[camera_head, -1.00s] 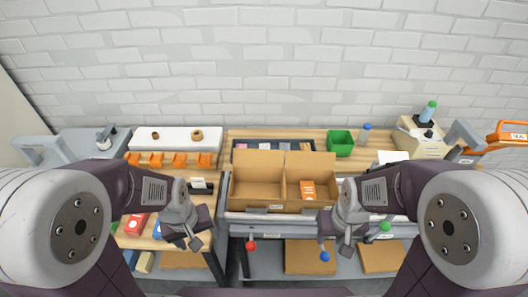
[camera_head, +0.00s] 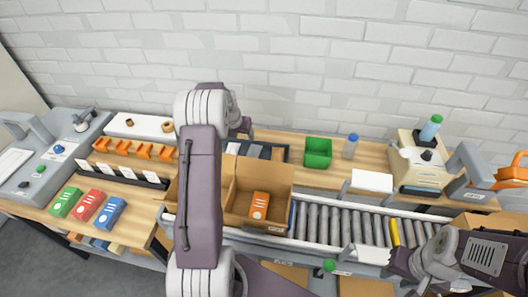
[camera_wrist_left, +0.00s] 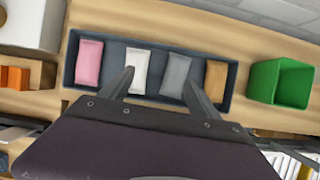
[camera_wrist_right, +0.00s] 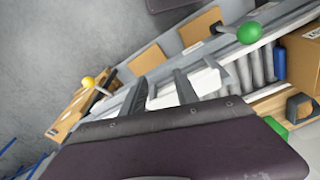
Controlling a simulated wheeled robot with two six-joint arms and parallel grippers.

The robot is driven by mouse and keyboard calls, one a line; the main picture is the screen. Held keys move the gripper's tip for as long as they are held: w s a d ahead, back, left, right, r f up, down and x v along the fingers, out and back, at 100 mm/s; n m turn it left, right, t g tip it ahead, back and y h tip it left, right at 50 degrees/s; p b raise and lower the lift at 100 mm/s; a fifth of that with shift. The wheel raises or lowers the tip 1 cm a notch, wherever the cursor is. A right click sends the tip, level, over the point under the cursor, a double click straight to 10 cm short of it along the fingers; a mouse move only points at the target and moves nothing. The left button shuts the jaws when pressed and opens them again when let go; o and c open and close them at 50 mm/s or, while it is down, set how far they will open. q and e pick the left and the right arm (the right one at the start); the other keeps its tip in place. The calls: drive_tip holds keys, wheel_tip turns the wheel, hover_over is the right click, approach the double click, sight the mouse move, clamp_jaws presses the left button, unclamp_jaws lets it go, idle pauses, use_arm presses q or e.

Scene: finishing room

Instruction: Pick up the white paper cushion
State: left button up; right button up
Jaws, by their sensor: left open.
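The white paper cushion (camera_wrist_left: 136,70) lies in a dark tray (camera_wrist_left: 68,80), between a pink cushion (camera_wrist_left: 89,63) and a grey cushion (camera_wrist_left: 176,75), in the left wrist view. A brown cushion (camera_wrist_left: 216,81) is at the tray's right end. My left gripper (camera_wrist_left: 159,76) is open and empty above the tray. Its left finger overlaps the white cushion's lower left edge, and its right finger is over the grey one. In the head view, my left arm hides part of the tray (camera_head: 286,153) and the white cushion. My right gripper (camera_wrist_right: 160,78) is open and empty, away from the tray.
A green bin (camera_head: 318,152) and a blue bottle (camera_head: 350,146) stand right of the tray. Orange holders (camera_head: 140,150) are at the left.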

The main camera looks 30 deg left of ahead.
sight(231, 151)
use_arm(q)
drive_tip(key=shift+n, duration=0.5)
drive_tip(key=s+a+f, duration=0.1)
drive_tip(key=s+a, duration=0.2)
drive_tip(key=s+a+f, duration=0.1)
drive_tip(key=shift+s+a+f, duration=0.15)
drive_tip(key=shift+a+f, duration=0.15)
drive_tip(key=shift+a, duration=0.05)
drive_tip(key=shift+f, duration=0.2)
drive_tip(key=w+f, duration=0.2)
drive_tip(key=f, duration=0.1)
drive_tip(key=shift+w+d, duration=0.15)
drive_tip(key=shift+d, duration=0.2)
drive_tip(key=shift+a+f, duration=0.15)
drive_tip(key=x, duration=0.3)
drive_tip(key=p+x, duration=0.1)
drive_tip(key=shift+s+a+f, duration=0.15)
drive_tip(key=shift+s+f, duration=0.1)
drive_tip(key=shift+f, duration=0.15)
drive_tip(key=shift+w+f, duration=0.15)
drive_tip(key=shift+f, duration=0.05)
drive_tip(key=shift+r, duration=0.1)
drive_tip(key=c, duration=1.4)
use_arm(e)
drive_tip(key=shift+s+a+r, duration=0.6)
drive_tip(key=shift+a, duration=0.05)
